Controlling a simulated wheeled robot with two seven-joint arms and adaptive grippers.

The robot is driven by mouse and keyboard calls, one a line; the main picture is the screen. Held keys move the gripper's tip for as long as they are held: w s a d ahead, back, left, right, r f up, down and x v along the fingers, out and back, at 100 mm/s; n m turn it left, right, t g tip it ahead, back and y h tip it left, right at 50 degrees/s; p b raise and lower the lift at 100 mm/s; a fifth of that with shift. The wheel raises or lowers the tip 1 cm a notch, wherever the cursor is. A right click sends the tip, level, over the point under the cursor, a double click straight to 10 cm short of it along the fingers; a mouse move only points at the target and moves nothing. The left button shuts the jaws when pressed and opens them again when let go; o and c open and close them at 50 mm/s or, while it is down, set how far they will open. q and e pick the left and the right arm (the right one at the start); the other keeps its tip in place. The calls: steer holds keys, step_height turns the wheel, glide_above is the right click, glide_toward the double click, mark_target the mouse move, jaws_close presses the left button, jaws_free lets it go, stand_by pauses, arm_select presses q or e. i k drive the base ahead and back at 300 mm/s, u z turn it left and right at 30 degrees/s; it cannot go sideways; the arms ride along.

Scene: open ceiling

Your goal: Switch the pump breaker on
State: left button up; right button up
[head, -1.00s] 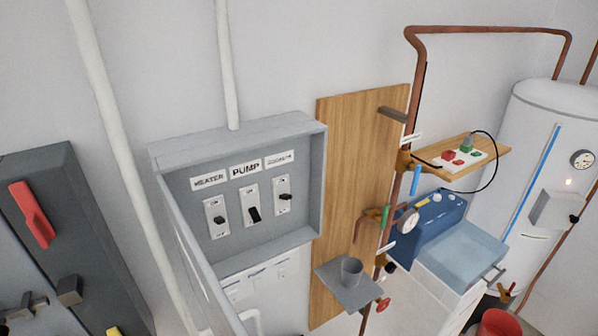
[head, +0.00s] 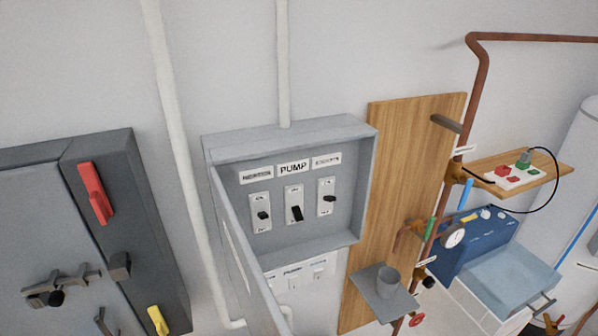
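The grey breaker box (head: 363,190) hangs on the wall in the middle of the head view, with its door (head: 238,262) swung open toward me on the left. Inside are three switches under labels. The pump breaker (head: 297,214) is the middle one, under the PUMP label (head: 293,168). Its black lever points down and looks larger than the others. The left switch (head: 263,215) and the right switch (head: 329,199) have small black levers near mid-plate. Neither of my grippers is in view.
A dark grey cabinet (head: 134,230) with a red handle (head: 96,194) and a yellow handle (head: 158,320) stands at the left. A wooden board (head: 398,170), copper pipe (head: 478,90), small shelf with a grey cup (head: 388,281) and blue unit (head: 478,243) are at the right.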

mark_target(298, 215)
steer(key=u, duration=1.1)
steer(key=k, duration=1.15)
steer(key=z, duration=1.4)
steer(key=i, duration=0.5)
